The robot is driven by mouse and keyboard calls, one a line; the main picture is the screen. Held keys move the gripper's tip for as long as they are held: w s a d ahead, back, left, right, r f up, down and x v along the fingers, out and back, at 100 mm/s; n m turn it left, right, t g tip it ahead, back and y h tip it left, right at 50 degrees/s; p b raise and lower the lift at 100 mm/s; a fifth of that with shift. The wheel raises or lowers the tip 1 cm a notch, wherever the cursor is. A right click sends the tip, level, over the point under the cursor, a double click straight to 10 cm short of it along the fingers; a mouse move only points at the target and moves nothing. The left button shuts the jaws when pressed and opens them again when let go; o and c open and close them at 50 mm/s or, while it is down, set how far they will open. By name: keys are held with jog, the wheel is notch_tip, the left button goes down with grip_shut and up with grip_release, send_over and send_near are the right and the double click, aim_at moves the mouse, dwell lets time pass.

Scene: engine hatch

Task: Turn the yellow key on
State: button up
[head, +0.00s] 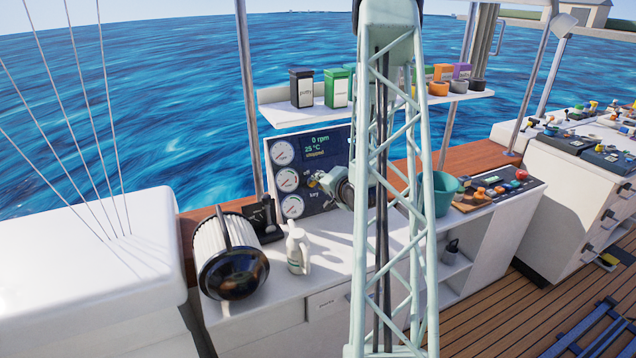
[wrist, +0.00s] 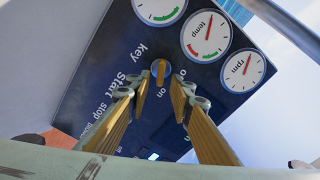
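The yellow key (wrist: 159,69) is a small orange-yellow knob on a round base on the dark engine panel (wrist: 110,75). In the wrist view it lies just beyond and between the tips of my gripper (wrist: 154,88), whose two fingers are spread apart with a clear gap on both sides. No contact with the key shows. Small white labels, one reading "on", surround the key. In the head view my gripper (head: 322,182) is close to the panel (head: 327,142), and the key is hard to make out there. The panel display reads 0 rpm, 25 °C and "stopped".
Round gauges (head: 288,180) line the panel's left side. A white jug (head: 297,248) and a black-fronted cylinder (head: 228,262) stand on the counter in front. A shelf (head: 300,115) with cans is above. A teal bucket (head: 443,192) stands to the right, and my lattice column hides part of the panel.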

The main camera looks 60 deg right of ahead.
jog(key=v, duration=0.8)
dwell(0.7)
